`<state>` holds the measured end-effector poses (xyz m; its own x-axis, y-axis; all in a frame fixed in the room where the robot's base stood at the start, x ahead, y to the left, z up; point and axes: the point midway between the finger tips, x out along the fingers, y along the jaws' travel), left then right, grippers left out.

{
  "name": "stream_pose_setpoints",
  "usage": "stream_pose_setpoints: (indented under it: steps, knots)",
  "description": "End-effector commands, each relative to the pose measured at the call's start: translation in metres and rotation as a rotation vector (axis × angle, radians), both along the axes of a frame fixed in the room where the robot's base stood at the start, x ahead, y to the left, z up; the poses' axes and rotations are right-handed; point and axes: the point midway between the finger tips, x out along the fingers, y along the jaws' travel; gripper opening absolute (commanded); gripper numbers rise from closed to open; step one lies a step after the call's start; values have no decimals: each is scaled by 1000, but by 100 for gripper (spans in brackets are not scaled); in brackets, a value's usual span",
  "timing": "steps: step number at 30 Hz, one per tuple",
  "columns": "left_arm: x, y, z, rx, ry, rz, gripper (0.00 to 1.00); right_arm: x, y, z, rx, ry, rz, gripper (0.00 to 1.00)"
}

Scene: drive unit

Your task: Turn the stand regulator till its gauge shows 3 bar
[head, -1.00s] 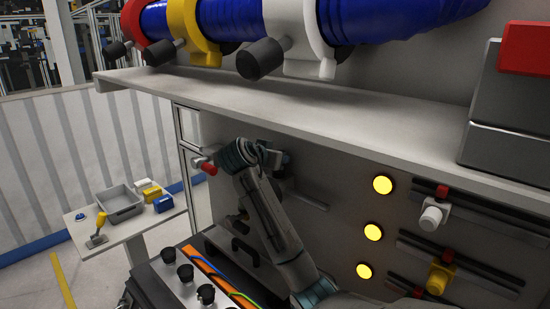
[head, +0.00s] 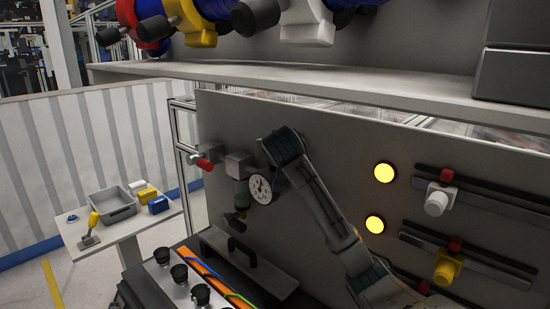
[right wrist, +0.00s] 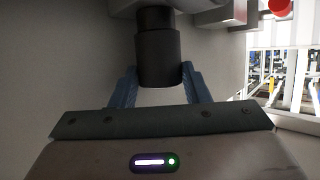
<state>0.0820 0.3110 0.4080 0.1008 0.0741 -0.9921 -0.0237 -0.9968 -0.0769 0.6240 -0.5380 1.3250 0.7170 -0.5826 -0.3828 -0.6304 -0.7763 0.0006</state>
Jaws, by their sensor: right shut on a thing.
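The stand regulator (head: 237,166) is a grey block with a dull green bowl below it on the grey panel, left of centre in the head view. Its round white gauge (head: 260,188) faces me; a dark needle shows, but the scale is too small to read surely. My right arm (head: 320,200) rises from the lower right and ends beside the regulator. The jaws are hidden there. In the right wrist view my right gripper (right wrist: 158,70) is shut on a black cylindrical knob (right wrist: 157,50) under a grey body, a blue finger on each side. My left gripper is out of view.
A red-handled valve (head: 204,163) sits left of the regulator. A grey shelf (head: 300,75) runs above. Below is a plate with a black handle (head: 242,252) and a box with black knobs (head: 179,272). Yellow lamps (head: 384,173) are at right; a side table (head: 115,235) stands left.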

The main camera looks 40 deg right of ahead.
Motion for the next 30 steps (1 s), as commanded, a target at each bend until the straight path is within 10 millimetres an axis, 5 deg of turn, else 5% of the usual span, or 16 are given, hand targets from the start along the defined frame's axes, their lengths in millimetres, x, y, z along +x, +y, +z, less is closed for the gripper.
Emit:
stream_pose_setpoints:
  steps: [23,24,27,30]
  knots:
    - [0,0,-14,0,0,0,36,-1,-2,1,0,-2,113,19]
    - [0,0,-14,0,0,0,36,-1,-2,1,0,-2,113,48]
    - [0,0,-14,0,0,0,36,-1,-3,1,0,-2,113,64]
    - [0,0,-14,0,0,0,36,-1,-3,1,0,-1,111,64]
